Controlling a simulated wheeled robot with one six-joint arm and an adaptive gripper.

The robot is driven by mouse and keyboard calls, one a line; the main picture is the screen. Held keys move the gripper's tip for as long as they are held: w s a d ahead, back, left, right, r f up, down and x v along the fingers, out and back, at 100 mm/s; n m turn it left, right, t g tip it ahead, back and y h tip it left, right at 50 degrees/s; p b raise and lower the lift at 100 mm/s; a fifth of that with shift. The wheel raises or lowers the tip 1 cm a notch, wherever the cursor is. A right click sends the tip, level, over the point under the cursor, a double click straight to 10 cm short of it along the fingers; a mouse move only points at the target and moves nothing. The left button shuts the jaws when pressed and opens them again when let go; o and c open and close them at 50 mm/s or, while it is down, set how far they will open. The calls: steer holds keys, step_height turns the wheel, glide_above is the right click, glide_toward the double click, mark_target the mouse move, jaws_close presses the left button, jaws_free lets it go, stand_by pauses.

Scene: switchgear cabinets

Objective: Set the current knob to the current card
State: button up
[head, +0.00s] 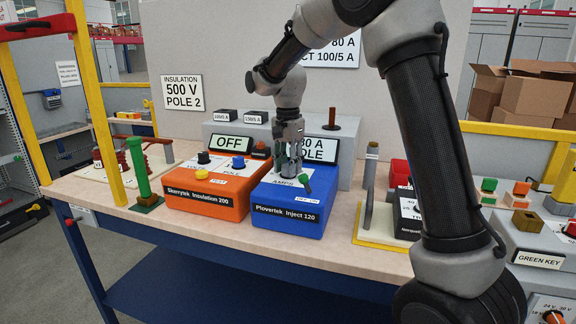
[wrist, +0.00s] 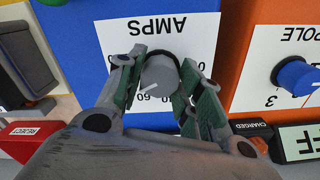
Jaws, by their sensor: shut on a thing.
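The current knob (wrist: 160,76) is a round grey knob with a white pointer line, on the white AMPS plate of the blue Plovertek Inject 120 box (head: 287,209). My gripper (head: 290,174) reaches down onto it from above. In the wrist view my gripper (wrist: 160,82) has its green-padded fingers on both sides of the knob, shut on it. That view is upside down; the pointer line slants to the lower left, near a 60 mark. Fingers hide much of the scale. The current card (head: 336,52) on the back panel reads "80 A" and "CT 100/5 A"; my arm covers its left part.
The orange Skerrytek Insulation 200 box (head: 205,208) stands close to the left, with a blue knob (head: 238,161). A display (head: 318,149) behind shows "80 A" and "POLE", partly hidden. A yellow-based stand (head: 380,232) is right.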

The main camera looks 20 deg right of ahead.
steer(key=shift+r+m, duration=0.1)
steer(key=shift+m, duration=0.4)
steer(key=o, duration=1)
steer(key=shift+o, duration=0.2)
step_height(320, 180, up, 12)
